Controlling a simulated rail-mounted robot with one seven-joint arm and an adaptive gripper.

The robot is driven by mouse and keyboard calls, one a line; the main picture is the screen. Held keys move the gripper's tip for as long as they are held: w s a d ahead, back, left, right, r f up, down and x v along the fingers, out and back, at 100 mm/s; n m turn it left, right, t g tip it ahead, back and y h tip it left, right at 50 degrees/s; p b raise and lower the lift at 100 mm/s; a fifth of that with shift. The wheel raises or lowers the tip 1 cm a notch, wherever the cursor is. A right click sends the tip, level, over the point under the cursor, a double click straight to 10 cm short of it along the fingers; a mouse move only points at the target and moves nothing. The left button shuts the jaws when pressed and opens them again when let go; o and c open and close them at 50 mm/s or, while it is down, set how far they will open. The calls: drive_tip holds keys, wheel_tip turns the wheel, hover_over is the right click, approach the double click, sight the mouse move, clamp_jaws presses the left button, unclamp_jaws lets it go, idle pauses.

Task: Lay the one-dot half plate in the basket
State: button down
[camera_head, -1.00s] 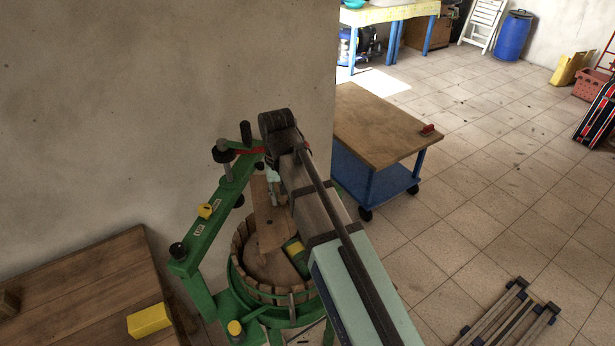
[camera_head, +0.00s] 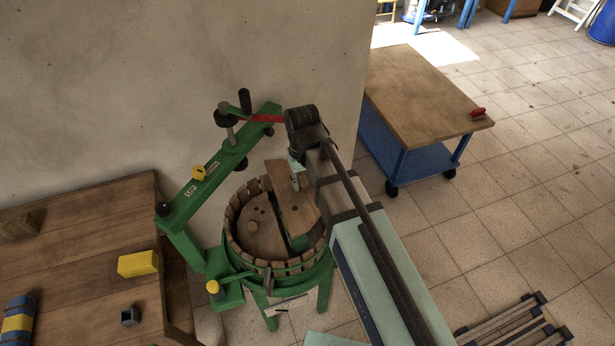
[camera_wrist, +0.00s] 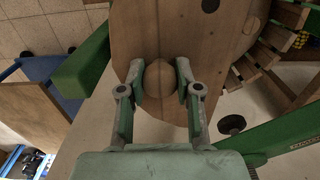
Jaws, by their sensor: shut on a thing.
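My gripper (camera_head: 297,181) is shut on the wooden knob (camera_wrist: 158,84) of the one-dot half plate (camera_head: 290,218). This brown plate also shows in the wrist view (camera_wrist: 205,45), with its single dark dot near the top edge. The basket (camera_head: 233,224) is a round tub of wooden slats with green hoops. The held plate is over its right side and overlaps the back rim in the head view; I cannot tell its exact height. Another half plate (camera_head: 256,240), with a knob and more than one dot, lies inside on the left.
A wooden bench (camera_head: 75,240) at left holds a yellow block (camera_head: 138,263) and a small grey cup (camera_head: 129,316). A blue-framed table (camera_head: 425,85) stands back right.

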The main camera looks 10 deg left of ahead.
wheel_tip(320, 180, down, 14)
drive_tip(key=b, duration=0.6)
drive_tip(key=shift+f+b, duration=0.25)
drive_tip(key=shift+b, duration=0.05)
idle(0.7)
drive_tip(key=shift+f, duration=0.75)
idle(1.7)
drive_tip(key=c, duration=0.7)
unclamp_jaws()
drive_tip(key=shift+r, duration=0.15)
